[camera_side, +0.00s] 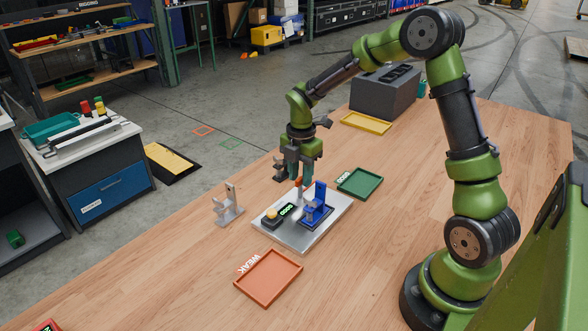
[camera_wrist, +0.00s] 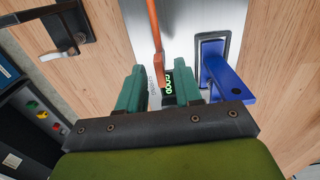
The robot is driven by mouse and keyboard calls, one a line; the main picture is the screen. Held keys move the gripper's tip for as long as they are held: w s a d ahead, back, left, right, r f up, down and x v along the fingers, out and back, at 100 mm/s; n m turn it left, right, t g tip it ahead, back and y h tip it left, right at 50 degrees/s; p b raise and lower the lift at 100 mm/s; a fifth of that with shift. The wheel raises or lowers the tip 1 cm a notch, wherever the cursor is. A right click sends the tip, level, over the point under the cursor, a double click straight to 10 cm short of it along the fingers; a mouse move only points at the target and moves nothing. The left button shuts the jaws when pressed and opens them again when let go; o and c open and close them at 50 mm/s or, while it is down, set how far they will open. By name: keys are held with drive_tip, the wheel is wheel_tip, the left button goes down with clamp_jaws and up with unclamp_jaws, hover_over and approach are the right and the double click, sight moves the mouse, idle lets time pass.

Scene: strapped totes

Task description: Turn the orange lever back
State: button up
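The orange lever (camera_wrist: 155,45) runs down from the top edge of the wrist view, and its lower end shows between my gripper's fingertips. In the side view a short orange part of the lever (camera_side: 299,186) shows just below the fingers. My gripper (camera_wrist: 158,80), with two teal fingers, is open, with a gap around the lever's end; I cannot tell whether a finger touches it. In the side view my gripper (camera_side: 297,175) is low over the silver plate (camera_side: 314,232). On the plate are a blue fixture (camera_side: 318,207) and a black display with green characters (camera_side: 287,210).
A tan round knob (camera_side: 271,214) sits on the plate's left part. A grey metal bracket (camera_side: 228,207) stands left of the plate. An orange tray (camera_side: 268,278) marked WEAK and a green tray (camera_side: 361,184) marked GOOD lie nearby. A yellow tray (camera_side: 366,123) and grey box (camera_side: 384,94) are farther back.

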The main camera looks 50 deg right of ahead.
wheel_tip(320, 180, up, 17)
idle(0.7)
drive_tip(key=shift+f, duration=0.1)
drive_tip(key=s+a+m+t+y, duration=0.1)
drive_tip(key=s+a+m+t, duration=0.2)
drive_tip(key=s+a+m, duration=0.3)
drive_tip(key=s+a+r+m+t+y, duration=0.1)
drive_tip(key=s+a+m+t, duration=0.3)
drive_tip(key=s+m, duration=0.8)
drive_tip(key=shift+a+m, duration=0.9)
drive_tip(key=shift+m, duration=1.2)
